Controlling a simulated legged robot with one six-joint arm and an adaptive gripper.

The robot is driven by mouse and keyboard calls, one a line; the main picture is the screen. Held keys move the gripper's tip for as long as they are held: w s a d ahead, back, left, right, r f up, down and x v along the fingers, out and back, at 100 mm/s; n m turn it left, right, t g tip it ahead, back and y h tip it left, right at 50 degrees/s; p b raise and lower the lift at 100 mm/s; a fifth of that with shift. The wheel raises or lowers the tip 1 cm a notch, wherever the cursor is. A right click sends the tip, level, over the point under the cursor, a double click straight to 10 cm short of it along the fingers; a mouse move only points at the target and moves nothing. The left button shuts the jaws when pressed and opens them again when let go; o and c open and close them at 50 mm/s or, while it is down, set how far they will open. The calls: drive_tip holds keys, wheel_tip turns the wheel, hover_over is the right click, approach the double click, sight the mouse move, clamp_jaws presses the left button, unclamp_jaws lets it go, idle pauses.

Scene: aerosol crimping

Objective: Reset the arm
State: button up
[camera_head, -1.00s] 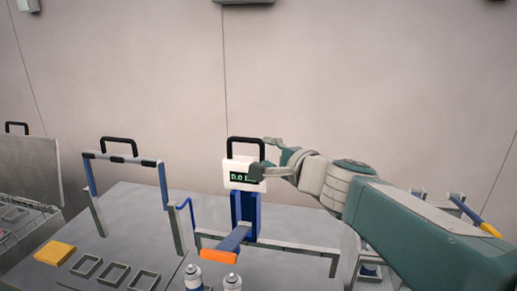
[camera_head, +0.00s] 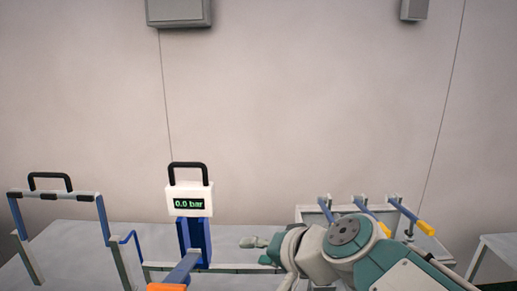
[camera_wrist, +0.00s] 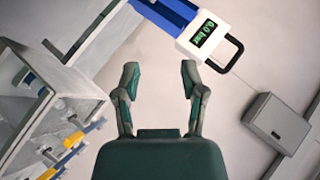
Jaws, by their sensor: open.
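My arm reaches in from the lower right of the head view. My gripper (camera_head: 258,249) is near the blue stand there, to its right, and is partly hidden by my own wrist. In the wrist view my gripper (camera_wrist: 158,78) has its two fingers spread apart with nothing between them. The pressure gauge (camera_head: 189,199) reads 0.0 bar and sits on the blue stand (camera_head: 194,243). The gauge also shows in the wrist view (camera_wrist: 203,36), beyond the fingertips, and is not touched.
A grey table (camera_head: 75,240) carries a blue and grey frame (camera_head: 103,220) at left. An orange-ended lever (camera_head: 180,272) juts forward below the gauge. A rack with yellow-ended levers (camera_head: 371,213) stands at right. Grey boxes (camera_head: 179,10) hang on the wall.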

drive_tip(key=s+d+f+n+g+h, duration=0.1)
drive_tip(key=s+d+f+h, duration=0.3)
drive_tip(key=d, duration=0.4)
drive_tip(key=s+d+f+n+g+h, duration=0.1)
drive_tip(key=s+d+f+n+h, duration=0.1)
drive_tip(key=s+d+f+h, duration=0.2)
drive_tip(key=s+d+f, duration=0.2)
drive_tip(key=s+d, duration=0.1)
drive_tip(key=shift+s+d+f, duration=0.2)
drive_tip(key=shift+s+d, duration=0.2)
